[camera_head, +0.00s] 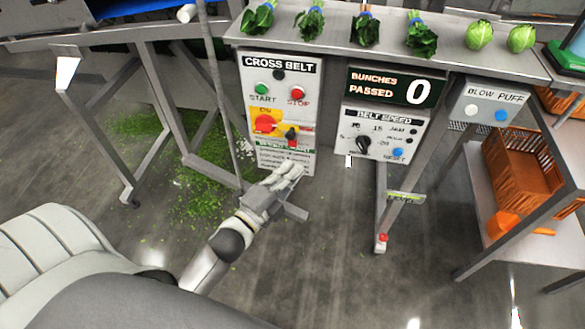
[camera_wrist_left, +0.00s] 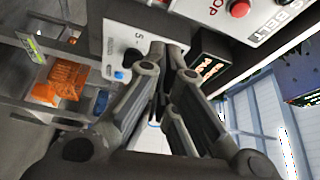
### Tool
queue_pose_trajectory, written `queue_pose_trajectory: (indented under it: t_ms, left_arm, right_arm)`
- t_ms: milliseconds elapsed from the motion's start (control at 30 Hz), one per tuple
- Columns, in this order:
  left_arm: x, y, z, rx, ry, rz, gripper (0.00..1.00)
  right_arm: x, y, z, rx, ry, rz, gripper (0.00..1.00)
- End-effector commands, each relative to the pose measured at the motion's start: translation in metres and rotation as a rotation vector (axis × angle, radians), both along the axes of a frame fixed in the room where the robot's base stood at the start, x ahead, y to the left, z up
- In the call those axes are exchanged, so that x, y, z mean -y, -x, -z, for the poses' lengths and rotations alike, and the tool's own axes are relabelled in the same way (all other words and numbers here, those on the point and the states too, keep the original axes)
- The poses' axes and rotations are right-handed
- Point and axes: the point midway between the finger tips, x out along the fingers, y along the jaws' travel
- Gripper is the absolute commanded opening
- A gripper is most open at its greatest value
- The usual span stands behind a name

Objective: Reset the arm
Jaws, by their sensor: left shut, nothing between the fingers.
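My left gripper (camera_head: 290,172) is in front of the lower part of the cross belt panel (camera_head: 279,76) in the head view, and its arm comes up from the bottom left. Its fingers are shut with nothing between them. They also show together in the left wrist view (camera_wrist_left: 168,62). The panel has a green start button (camera_head: 261,89), a red stop button (camera_head: 297,94) and a red and yellow switch (camera_head: 267,122). The gripper covers part of the printed sheet at the panel's bottom. I cannot tell whether it touches the panel. My right gripper is not in view.
A belt speed panel (camera_head: 372,139), a counter reading 0 (camera_head: 394,87) and a blow puff box (camera_head: 489,103) are to the right. Leafy bunches (camera_head: 365,29) and round green heads (camera_head: 479,35) lie on the shelf above. An orange crate (camera_head: 520,165) is at right. Green scraps (camera_head: 205,195) litter the floor.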

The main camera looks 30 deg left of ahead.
Motion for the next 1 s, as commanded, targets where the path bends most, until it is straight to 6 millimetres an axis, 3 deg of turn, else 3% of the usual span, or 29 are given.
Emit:
queue_pose_trajectory:
  t_ms: [367, 467, 567, 767, 867, 1000]
  left_arm:
    - [0.000, 0.000, 0.001, -0.001, 0.001, 0.000, 0.00]
    - [-0.001, 0.000, 0.014, -0.034, 0.024, -0.005, 0.00]
    - [-0.003, 0.002, 0.052, -0.126, 0.094, -0.022, 0.00]
    - [-0.006, 0.033, 0.184, -0.446, 0.333, -0.119, 0.00]
    - [-0.006, 0.064, 0.249, -0.610, 0.453, -0.194, 0.00]
    - [-0.004, 0.123, 0.330, -0.832, 0.604, -0.326, 0.00]
  right_arm:
    - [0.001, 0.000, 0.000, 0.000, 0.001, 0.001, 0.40]
    - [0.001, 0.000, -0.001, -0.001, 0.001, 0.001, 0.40]
    - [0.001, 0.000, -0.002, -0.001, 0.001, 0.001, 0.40]
    - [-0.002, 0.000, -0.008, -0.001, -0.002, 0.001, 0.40]
    - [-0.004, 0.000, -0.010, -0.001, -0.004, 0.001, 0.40]
    - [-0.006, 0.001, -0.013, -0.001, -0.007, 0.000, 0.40]
